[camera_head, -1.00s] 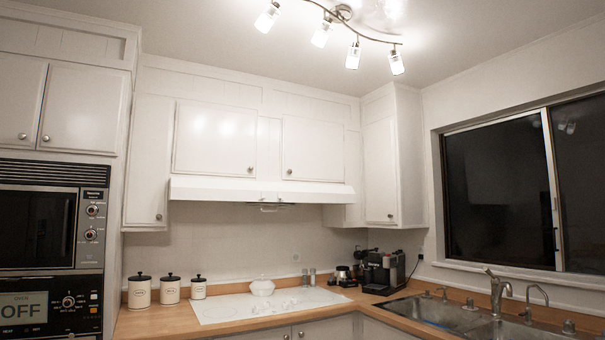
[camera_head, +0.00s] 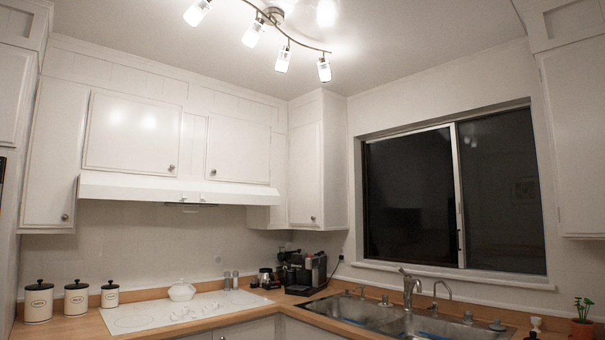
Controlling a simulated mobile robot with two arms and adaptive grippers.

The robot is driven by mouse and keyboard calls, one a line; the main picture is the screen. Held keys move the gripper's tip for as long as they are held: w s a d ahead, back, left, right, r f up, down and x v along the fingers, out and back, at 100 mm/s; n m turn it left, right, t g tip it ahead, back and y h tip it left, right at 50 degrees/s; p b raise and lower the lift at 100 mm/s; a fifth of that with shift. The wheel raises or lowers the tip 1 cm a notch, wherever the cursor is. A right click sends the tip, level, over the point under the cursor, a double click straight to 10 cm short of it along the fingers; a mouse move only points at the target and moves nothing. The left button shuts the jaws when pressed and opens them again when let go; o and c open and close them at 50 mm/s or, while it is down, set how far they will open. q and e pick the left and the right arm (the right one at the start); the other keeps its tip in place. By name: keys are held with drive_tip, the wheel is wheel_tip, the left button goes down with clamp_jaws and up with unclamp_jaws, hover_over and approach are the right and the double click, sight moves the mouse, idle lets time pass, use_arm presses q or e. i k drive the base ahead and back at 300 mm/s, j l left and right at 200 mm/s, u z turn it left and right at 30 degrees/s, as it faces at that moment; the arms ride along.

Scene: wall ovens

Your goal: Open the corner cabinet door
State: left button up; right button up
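The corner cabinet door (camera_head: 305,176) is a tall white panel on the upper cabinet in the corner, between the range hood and the window. It looks shut. Its small round knob (camera_head: 313,218) is near the bottom right of the door. Neither of my grippers is in view, so I cannot see where they are relative to the door.
A counter with a white cooktop (camera_head: 185,311), a coffee machine (camera_head: 305,272) and a sink (camera_head: 360,309) runs below the cabinet. The range hood (camera_head: 170,190) juts out to its left. A dark window (camera_head: 450,195) is to its right.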

sight(304, 144)
drive_tip(key=i, duration=0.65)
drive_tip(key=i+u, duration=0.15)
drive_tip(key=i, duration=1.2)
drive_tip(key=i+l+u, duration=0.1)
drive_tip(key=i, duration=0.55)
drive_tip(key=i+l, duration=0.2)
drive_tip(key=i, duration=0.45)
drive_tip(key=j+u, duration=0.05)
